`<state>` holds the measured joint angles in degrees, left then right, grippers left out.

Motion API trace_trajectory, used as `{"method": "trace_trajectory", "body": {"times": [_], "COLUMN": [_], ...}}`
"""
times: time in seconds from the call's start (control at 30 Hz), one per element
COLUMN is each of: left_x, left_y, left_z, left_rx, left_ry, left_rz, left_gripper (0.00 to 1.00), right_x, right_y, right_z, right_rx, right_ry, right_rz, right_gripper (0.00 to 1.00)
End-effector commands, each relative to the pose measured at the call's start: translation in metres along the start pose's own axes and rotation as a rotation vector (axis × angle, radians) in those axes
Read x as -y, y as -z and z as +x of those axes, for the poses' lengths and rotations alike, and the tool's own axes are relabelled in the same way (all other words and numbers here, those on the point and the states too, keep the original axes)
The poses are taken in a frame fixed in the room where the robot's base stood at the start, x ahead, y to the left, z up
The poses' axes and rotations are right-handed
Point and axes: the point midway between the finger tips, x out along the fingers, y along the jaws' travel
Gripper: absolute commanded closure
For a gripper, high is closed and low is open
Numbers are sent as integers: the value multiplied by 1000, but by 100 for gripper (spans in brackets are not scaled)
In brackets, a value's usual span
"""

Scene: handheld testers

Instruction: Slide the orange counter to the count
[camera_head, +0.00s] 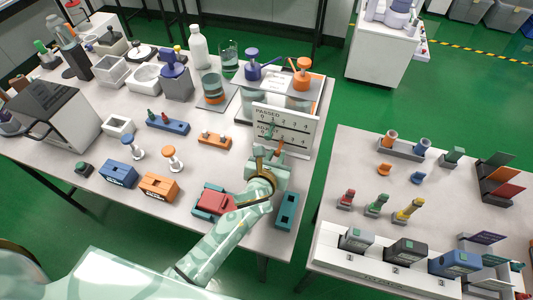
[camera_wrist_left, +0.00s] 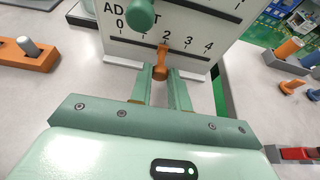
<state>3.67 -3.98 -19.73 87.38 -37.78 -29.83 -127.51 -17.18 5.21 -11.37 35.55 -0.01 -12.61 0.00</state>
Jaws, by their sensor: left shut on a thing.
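A white scoreboard (camera_head: 289,126) stands upright on the left table and has two numbered rows, the upper one labelled PASSED. In the left wrist view its lower row (camera_wrist_left: 188,41) shows numbers from 0 to 4, and its label is partly hidden. The orange counter (camera_wrist_left: 160,72) sits on the lower slot, just below the 2. My left gripper (camera_wrist_left: 161,77) is shut on the orange counter, a finger on each side. In the head view the left gripper (camera_head: 268,154) is in front of the board. A green counter (camera_wrist_left: 141,14) is on the upper row. My right gripper is not in view.
An orange block with pegs (camera_head: 214,140) lies left of the board. A red device (camera_head: 214,201) and a teal block (camera_head: 287,210) lie near the front edge. Purple and orange pots stand on a raised shelf behind the board. A gap separates the right table (camera_head: 430,185).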

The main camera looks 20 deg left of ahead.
Motion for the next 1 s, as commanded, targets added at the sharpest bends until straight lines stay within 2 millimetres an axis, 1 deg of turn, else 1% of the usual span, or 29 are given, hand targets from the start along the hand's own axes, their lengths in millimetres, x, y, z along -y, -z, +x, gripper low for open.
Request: {"method": "trace_trajectory", "body": {"times": [0.2,0.23,0.3,0.57,0.67,0.77,0.87,1.0], "left_x": [0,0,0,0,-1,-1,-1,-1], "left_y": [1,1,1,1,0,-1,-3,-3], "left_z": [0,0,0,0,-5,-20,-44,-84], "left_rx": [-2,-2,-2,-1,-1,-2,-1,-2], "left_ry": [0,0,0,0,-1,0,0,0], "left_rz": [-1,-1,-1,0,0,1,2,0], "left_gripper": [100,76,59,59,59,59,59,59], "right_x": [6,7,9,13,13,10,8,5], "right_y": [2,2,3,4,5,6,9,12], "right_z": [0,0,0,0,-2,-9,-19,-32], "right_rx": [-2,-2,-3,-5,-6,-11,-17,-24], "right_ry": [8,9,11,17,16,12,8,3], "right_rz": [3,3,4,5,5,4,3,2], "right_gripper": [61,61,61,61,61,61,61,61]}}
